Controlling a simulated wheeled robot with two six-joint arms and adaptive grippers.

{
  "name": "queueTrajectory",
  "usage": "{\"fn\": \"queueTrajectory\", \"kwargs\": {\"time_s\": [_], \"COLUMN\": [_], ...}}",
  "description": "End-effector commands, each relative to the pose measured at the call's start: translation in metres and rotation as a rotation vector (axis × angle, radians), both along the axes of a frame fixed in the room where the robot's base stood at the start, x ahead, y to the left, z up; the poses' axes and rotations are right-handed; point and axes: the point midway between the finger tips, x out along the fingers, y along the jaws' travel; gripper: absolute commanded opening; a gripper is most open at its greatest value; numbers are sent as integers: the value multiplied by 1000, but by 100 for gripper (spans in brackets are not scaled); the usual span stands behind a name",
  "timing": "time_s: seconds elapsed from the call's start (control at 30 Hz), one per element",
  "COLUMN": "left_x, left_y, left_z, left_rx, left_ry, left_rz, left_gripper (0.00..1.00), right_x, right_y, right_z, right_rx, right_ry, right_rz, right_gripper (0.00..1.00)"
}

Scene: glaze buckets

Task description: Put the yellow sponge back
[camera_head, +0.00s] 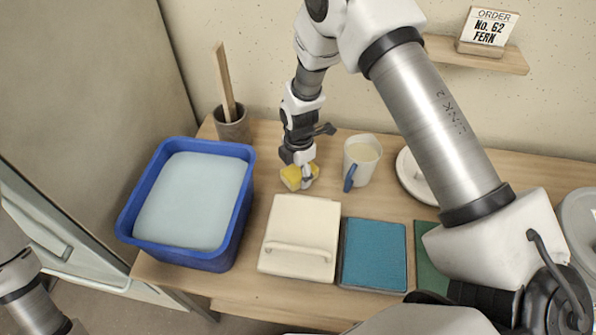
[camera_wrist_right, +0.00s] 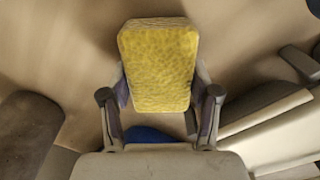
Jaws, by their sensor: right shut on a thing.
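The yellow sponge (camera_head: 291,178) is at the back of the table, between the blue tub and the white mug. My right gripper (camera_head: 301,176) is shut on it from above. In the right wrist view the sponge (camera_wrist_right: 159,65) sits upright between the two fingers of my right gripper (camera_wrist_right: 160,112), with the tabletop behind it. I cannot tell whether the sponge touches the table. Of my left arm, only a part of a link shows at the lower left of the head view; its gripper is out of view.
A blue tub (camera_head: 228,235) of pale liquid stands left. A cream lidded box (camera_head: 302,222) and a teal tile (camera_head: 374,254) lie in front. A white mug (camera_head: 361,160) with a blue handle is close right. A cup (camera_head: 232,126) holding a wooden stick stands behind.

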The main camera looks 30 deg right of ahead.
Motion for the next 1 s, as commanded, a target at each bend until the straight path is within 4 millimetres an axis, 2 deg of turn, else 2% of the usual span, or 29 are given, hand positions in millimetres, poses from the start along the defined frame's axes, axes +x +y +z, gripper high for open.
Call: {"fn": "queueTrajectory", "kwargs": {"time_s": [0.2, 0.23, 0.3, 0.6, 0.73, 0.87, 1.0], "left_x": [0, 0, 0, 0, 0, 0, 0], "left_y": [0, 0, 0, 0, 0, 0, 0], "left_z": [-2, -2, -1, -1, 0, 1, 2], "left_rx": [0, 0, 0, 0, 0, 0, 0], "left_ry": [0, 0, 0, 0, 0, 0, 0], "left_rz": [0, 0, 0, 0, 0, 0, 0], "left_gripper": [86, 86, 86, 86, 86, 86, 86], "right_x": [0, 0, 0, 0, 0, 1, 1], "right_y": [0, 0, 0, 0, 0, 0, -1], "right_z": [-2, -2, -2, -1, 8, 34, 72], "right_rx": [0, 0, 0, 0, 0, 0, 1], "right_ry": [1, 1, 1, 1, 0, -3, -4], "right_rz": [-1, -1, -1, -1, -1, -2, -3], "right_gripper": [38, 65, 86, 86, 86, 86, 86]}}
